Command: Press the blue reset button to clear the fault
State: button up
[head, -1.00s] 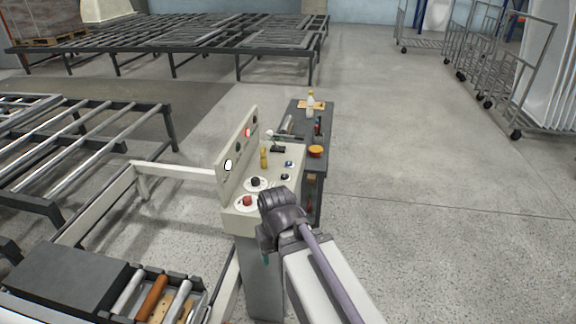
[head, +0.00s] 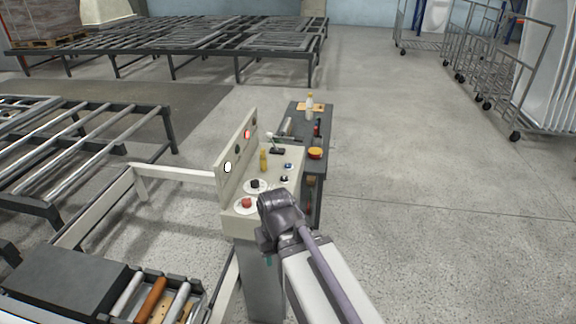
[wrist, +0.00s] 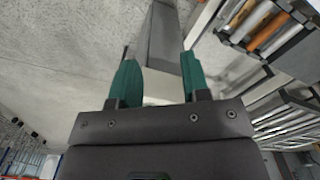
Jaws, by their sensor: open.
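The control console (head: 273,178) stands at the picture's middle, with a sloped top and an upright panel (head: 238,150) along its left side. The small blue button (head: 288,165) is on the top's right part, just above a small black control (head: 284,179). A red button (head: 246,203) and a black knob (head: 255,184) sit on white discs nearer me. My gripper hangs below the wrist at the console's near right side; only a teal bit (head: 268,260) shows there. In the wrist view its teal fingers (wrist: 160,70) are open and empty, with the grey console pedestal (wrist: 163,38) beyond them.
A yellow control (head: 263,160) and a joystick (head: 276,150) are also on the console. A dark bench (head: 318,140) behind it carries a bottle (head: 309,103) and an orange-topped item (head: 315,152).

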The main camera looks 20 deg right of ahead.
grip_shut()
dwell(1.4)
